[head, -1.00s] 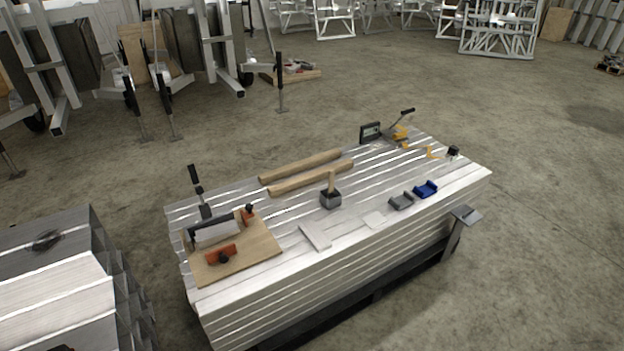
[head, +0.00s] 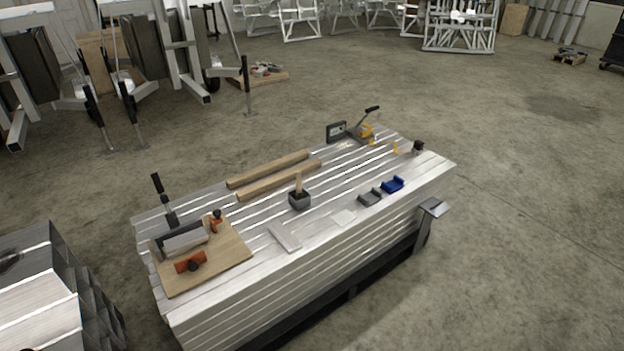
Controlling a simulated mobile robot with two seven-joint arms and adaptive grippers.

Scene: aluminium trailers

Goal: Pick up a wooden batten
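Two wooden battens lie side by side on the stack of aluminium planks (head: 340,222). The rear batten (head: 268,169) lies along the back edge of the stack. The front batten (head: 279,180) lies just in front of it, roughly parallel, with a narrow gap between them. Both lie flat and nothing covers them. Neither of my grippers shows in the head view.
A mallet (head: 299,199) stands just in front of the battens. A plywood board (head: 228,259) with orange-handled tools lies at the left end. Grey (head: 369,197) and blue (head: 392,185) blocks lie to the right. Another metal stack (head: 40,290) stands at lower left. Open floor lies behind.

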